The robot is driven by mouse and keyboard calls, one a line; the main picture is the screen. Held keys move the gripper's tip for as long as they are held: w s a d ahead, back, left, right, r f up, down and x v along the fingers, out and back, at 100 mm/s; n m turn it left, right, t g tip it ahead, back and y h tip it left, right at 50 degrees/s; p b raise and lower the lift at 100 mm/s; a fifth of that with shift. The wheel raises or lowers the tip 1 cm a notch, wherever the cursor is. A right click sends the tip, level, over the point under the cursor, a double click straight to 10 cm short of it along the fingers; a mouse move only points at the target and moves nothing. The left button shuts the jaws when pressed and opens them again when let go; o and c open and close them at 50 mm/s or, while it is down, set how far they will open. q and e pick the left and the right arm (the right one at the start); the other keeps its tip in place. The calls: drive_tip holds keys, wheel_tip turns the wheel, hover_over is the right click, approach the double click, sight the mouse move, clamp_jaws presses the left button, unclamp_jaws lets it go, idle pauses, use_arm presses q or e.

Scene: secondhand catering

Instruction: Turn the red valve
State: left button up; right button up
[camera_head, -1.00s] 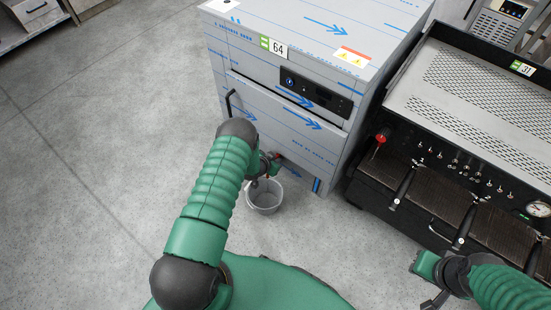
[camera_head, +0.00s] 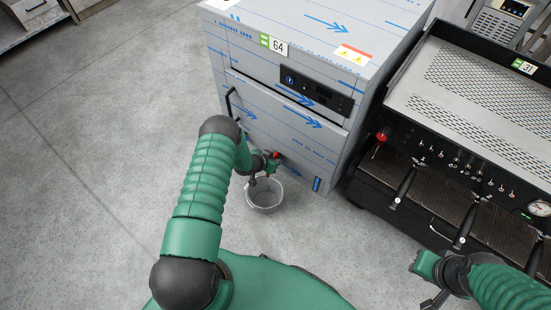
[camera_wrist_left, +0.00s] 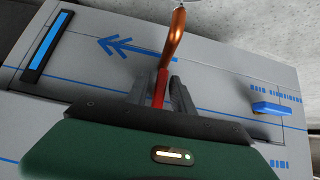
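The red valve (camera_head: 276,155) is low on the front of the film-wrapped grey appliance, just above a grey bucket. In the left wrist view its red handle (camera_wrist_left: 160,90) lies between the two dark fingers of my left gripper (camera_wrist_left: 162,84), with a copper-coloured pipe (camera_wrist_left: 177,35) beyond it. The fingers look apart, one on each side of the handle; contact is not clear. In the head view my left gripper (camera_head: 271,164) is at the valve, partly hidden by its wrist. My right gripper (camera_head: 424,268) is at lower right; its finger opening cannot be made out.
The grey appliance (camera_head: 235,55) carries label 64. The bucket (camera_head: 265,198) stands on the floor below the valve. A black coffee machine (camera_head: 480,100) with lever handles stands at right, close to my right arm. The floor at left is clear.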

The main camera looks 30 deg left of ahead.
use_arm(q)
drive_tip(key=shift+o, duration=0.3)
drive_tip(key=shift+a+r, duration=0.1)
drive_tip(key=shift+r, duration=0.1)
drive_tip(key=p+v, duration=0.7)
drive_tip(key=v, duration=0.9)
drive_tip(key=shift+s, duration=0.25)
